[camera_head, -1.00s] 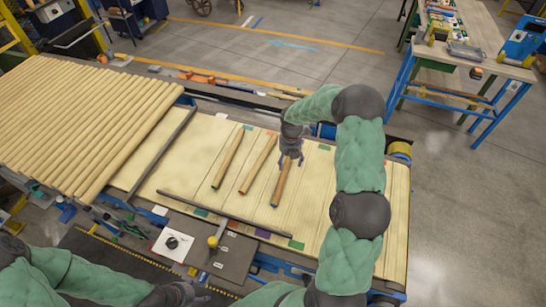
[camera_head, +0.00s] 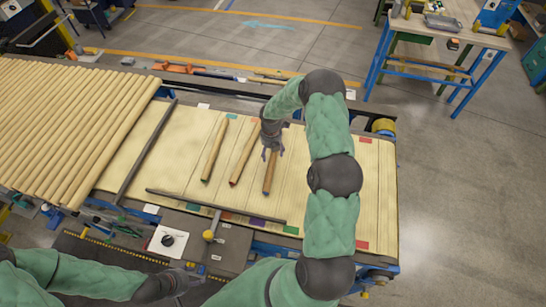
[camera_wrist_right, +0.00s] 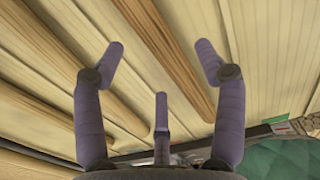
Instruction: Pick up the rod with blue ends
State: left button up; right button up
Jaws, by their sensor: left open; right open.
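The rod with blue ends (camera_head: 269,178) lies on the pale slatted belt (camera_head: 330,190), rightmost of three separate rods. Its near end shows blue; its far end is hidden behind my right gripper. My right gripper (camera_head: 272,153) is over the rod's far part, fingers pointing down. Whether the fingers touch the rod cannot be told. My left gripper (camera_head: 190,279) is low at the left, away from the rods.
A rod with a red end (camera_head: 241,162) and a rod with a green end (camera_head: 214,152) lie to the left. A dark bar (camera_head: 215,205) crosses the belt in front. Many plain rods (camera_head: 60,125) are packed at the left. The belt right of my right arm is clear.

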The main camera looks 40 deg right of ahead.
aim_at(271, 155)
jog(key=shift+w+d+f+p, duration=0.1)
jog(key=shift+f+p, duration=0.25)
jog(key=shift+f, duration=1.3)
jog(key=c, duration=1.4)
jog(key=shift+o, duration=0.2)
jog(key=shift+r, duration=0.1)
